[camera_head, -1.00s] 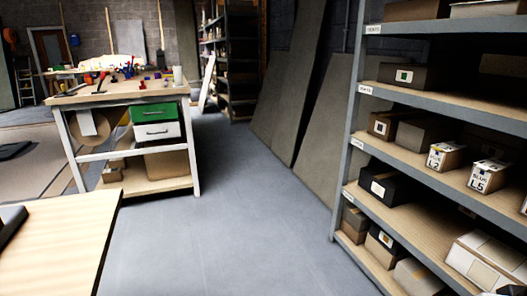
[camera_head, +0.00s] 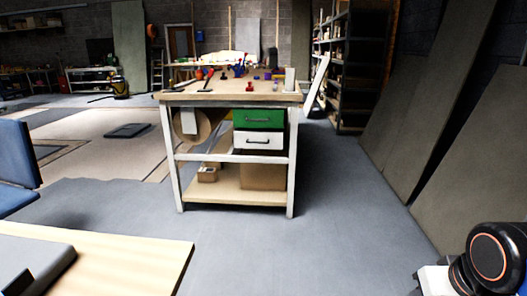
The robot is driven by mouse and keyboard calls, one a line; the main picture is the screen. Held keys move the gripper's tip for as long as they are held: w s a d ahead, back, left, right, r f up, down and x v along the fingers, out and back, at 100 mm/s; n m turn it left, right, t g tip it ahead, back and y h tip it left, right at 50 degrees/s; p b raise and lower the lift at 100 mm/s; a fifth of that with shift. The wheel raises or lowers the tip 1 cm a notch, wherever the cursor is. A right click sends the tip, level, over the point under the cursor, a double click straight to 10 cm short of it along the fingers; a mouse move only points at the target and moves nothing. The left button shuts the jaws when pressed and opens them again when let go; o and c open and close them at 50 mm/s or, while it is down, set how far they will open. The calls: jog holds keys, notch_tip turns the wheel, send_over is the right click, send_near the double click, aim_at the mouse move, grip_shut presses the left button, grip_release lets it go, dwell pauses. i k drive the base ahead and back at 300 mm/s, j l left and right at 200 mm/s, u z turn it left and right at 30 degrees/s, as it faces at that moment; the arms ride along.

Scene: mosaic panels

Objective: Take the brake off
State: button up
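I cannot make out a brake in the head view. A workbench (camera_head: 232,97) with a wooden top and white legs stands in the middle. Small red, blue and purple items (camera_head: 240,72) lie on its top, too small to tell apart. A black rounded part with an orange ring at the bottom right looks like a joint of my own arm. My gripper is not in view.
A light wooden table (camera_head: 130,262) fills the bottom left, beside a blue chair (camera_head: 18,165). Large grey panels (camera_head: 425,95) lean on the right. A dark shelf rack (camera_head: 357,70) stands behind. Grey floor (camera_head: 330,230) is clear between the workbench and the panels.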

aim_at(211, 74)
jog(key=i+u, duration=0.1)
jog(key=i, duration=0.75)
jog(key=i+l+u, duration=0.1)
jog(key=i, duration=0.7)
jog(key=i+j+u, duration=0.25)
jog(key=i+u, duration=0.15)
jog(key=i, duration=0.25)
jog(key=i+u, duration=0.4)
jog(key=i, duration=0.25)
